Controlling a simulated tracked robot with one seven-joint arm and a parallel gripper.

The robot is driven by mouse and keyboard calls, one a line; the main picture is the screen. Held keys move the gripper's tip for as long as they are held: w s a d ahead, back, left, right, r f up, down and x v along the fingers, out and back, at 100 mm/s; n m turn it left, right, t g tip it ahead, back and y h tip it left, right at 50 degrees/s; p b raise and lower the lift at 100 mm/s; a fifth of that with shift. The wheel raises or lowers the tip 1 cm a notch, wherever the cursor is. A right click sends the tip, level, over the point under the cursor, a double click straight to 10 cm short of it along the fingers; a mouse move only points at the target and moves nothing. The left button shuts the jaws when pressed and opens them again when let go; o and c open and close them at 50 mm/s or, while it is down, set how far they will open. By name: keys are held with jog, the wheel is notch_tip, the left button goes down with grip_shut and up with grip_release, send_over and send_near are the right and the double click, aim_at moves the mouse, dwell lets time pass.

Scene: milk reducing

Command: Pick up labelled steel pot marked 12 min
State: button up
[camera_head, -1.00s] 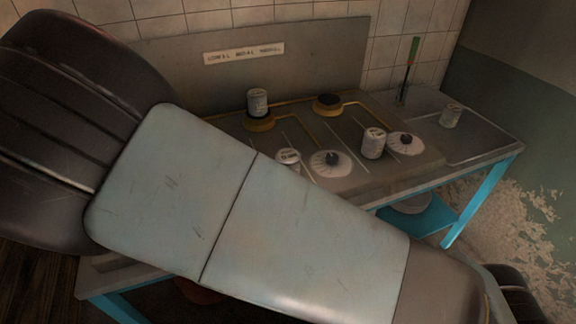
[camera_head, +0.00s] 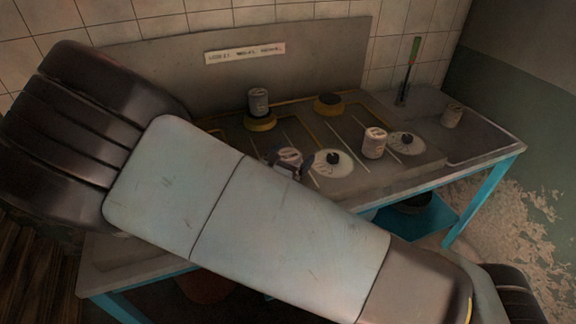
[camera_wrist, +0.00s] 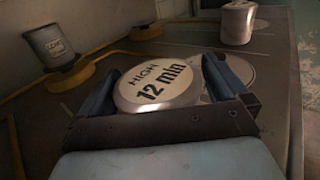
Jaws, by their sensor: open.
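The steel pot marked "HIGH 12 min" (camera_wrist: 158,84) is close up in the middle of the wrist view, its label facing the camera. My gripper (camera_wrist: 160,85) is open, with one blue-padded finger on each side of the pot. Whether either finger touches it I cannot tell. In the head view the same pot (camera_head: 289,157) shows only in part beyond my arm, with the tip of my gripper (camera_head: 287,170) beside it.
A pot marked "LOW" (camera_wrist: 54,46) sits on a yellow-edged burner (camera_head: 260,123). Another pot (camera_head: 374,143) stands near the right dial (camera_head: 407,143). A further pot (camera_head: 452,116) is on the right side tray. A green-handled tool (camera_head: 413,62) stands upright behind.

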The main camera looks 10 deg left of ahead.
jog(key=c, duration=1.2)
